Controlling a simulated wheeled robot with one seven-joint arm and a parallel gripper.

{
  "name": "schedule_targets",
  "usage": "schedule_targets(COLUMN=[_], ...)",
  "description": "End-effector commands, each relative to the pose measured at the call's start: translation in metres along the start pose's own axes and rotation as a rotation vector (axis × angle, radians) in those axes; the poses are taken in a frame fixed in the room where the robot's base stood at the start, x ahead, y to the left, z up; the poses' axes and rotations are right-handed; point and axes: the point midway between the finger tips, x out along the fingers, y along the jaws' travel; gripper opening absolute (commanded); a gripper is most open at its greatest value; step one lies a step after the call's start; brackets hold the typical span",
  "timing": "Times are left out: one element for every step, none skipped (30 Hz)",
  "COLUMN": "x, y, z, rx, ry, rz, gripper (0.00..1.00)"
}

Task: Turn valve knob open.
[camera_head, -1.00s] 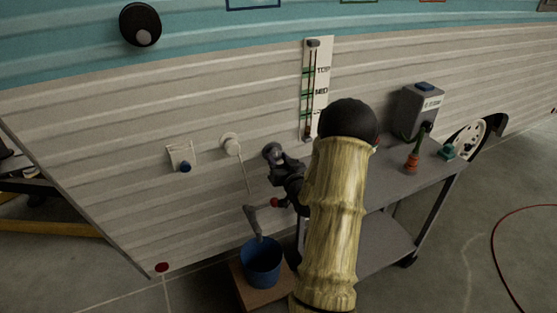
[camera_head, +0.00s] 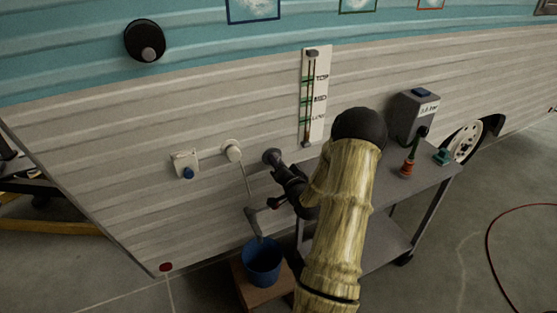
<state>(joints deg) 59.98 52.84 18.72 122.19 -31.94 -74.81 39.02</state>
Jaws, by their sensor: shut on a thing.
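A dark grey round valve knob (camera_head: 271,156) sticks out from the ribbed camper wall. My black gripper (camera_head: 283,170) reaches up and left to it from the wrist and is shut on it. The fingers and wrist hide much of the knob, so how far it is turned cannot be told. Below is a grey spout (camera_head: 254,222) with a small red-tipped handle (camera_head: 275,202) on its right, close to my wrist. A blue bucket (camera_head: 262,262) stands under the spout.
A grey cart (camera_head: 428,185) stands right of my arm, carrying a grey meter box (camera_head: 416,115) and small tools. A level gauge (camera_head: 316,95) is on the wall above my gripper. White fittings (camera_head: 232,150) sit to its left.

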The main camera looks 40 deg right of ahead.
Motion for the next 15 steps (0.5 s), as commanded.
schedule_targets(x=[-0.0007, -0.0007, -0.0008, -0.0009, -0.0009, -0.0007, -0.0006, -0.0006, -0.0008, -0.0008, -0.0007, -0.0007, -0.0009, -0.001, -0.0008], y=[-0.0017, -0.0016, -0.0014, -0.0011, -0.001, -0.0009, -0.001, -0.0009, -0.0004, -0.0003, -0.0005, -0.0004, 0.0002, 0.0004, 0.0001], z=[-0.0028, -0.0025, -0.0027, -0.0031, -0.0033, -0.003, -0.0031, -0.0033, -0.0034, -0.0032, -0.003, -0.003, -0.003, -0.0031, -0.0033], rx=[0.046, 0.075, 0.113, 0.14, 0.169, 0.208, 0.236, 0.264, 0.302, 0.331, 0.359, 0.397, 0.426, 0.455, 0.493], ry=[-0.003, -0.004, -0.006, -0.007, -0.008, -0.01, -0.011, -0.012, -0.014, -0.016, -0.018, -0.02, -0.021, -0.022, -0.024], rz=[0.004, 0.004, 0.004, 0.005, 0.005, 0.006, 0.006, 0.006, 0.007, 0.007, 0.007, 0.008, 0.009, 0.009, 0.009], gripper=[0.15, 0.15, 0.15, 0.15, 0.15, 0.15, 0.15, 0.15, 0.15, 0.15, 0.15, 0.15, 0.15, 0.15, 0.15])
